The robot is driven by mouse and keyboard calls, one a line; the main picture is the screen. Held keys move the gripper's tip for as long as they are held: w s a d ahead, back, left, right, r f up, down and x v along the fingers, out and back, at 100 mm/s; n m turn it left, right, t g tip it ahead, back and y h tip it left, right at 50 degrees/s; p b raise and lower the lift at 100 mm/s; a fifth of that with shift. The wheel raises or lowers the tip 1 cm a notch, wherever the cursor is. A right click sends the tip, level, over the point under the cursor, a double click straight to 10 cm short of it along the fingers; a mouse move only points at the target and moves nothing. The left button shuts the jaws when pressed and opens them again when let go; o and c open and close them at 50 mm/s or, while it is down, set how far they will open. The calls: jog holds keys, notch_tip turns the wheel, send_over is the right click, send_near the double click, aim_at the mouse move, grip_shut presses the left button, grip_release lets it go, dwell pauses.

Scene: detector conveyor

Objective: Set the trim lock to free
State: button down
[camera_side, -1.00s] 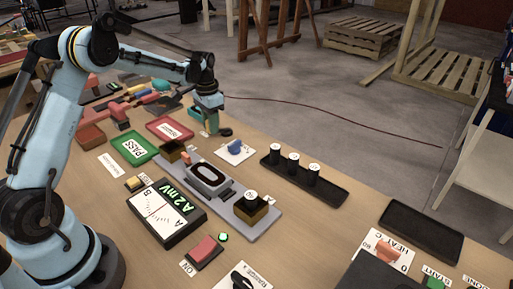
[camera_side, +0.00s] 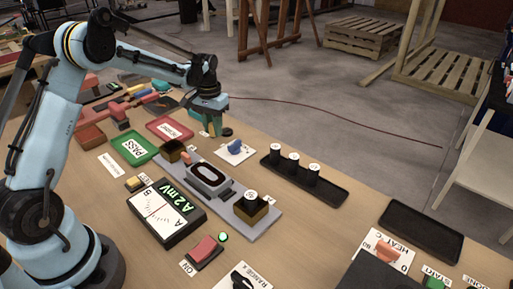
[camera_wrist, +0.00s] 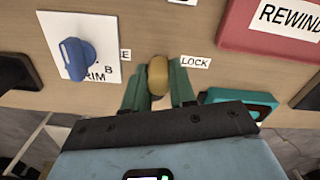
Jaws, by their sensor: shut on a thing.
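The trim lock is a rounded tan-yellow knob (camera_wrist: 158,75) in the wrist view. It sits between a LOCK label (camera_wrist: 195,62) on its right and a partly hidden label ending in E (camera_wrist: 126,55) on its left. My gripper (camera_wrist: 158,92) has its green fingers on either side of the knob, shut on it. In the side view my gripper (camera_side: 215,130) is low over the far part of the table, and the knob is hard to make out there. Whether the knob is at either end of its travel cannot be told.
A blue dial on a white TRIM plate (camera_wrist: 105,45) is close left of the knob in the wrist view. A red REWIND tray (camera_wrist: 270,32) is at right, and a teal-cased thing (camera_wrist: 238,102) lies close to my gripper. A black rack (camera_side: 330,184) holds dark cylinders.

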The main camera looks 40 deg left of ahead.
jog(key=d+n, duration=0.1)
jog(key=n, duration=0.2)
jog(key=shift+w+d+n, duration=0.15)
jog(key=shift+d+n, duration=0.15)
jog(key=shift+d, duration=0.05)
jog(key=shift+w+d+n, duration=0.15)
jog(key=shift+d+n, duration=0.15)
jog(key=shift+n, duration=0.55)
jog(key=shift+w+d+n, duration=0.1)
jog(key=shift+d+n, duration=0.2)
jog(key=shift+n, duration=0.55)
jog(key=c, duration=0.9)
grip_release()
jog(key=shift+r, duration=0.1)
notch_tip(320, 180, up, 12)
jog(key=shift+s, duration=0.1)
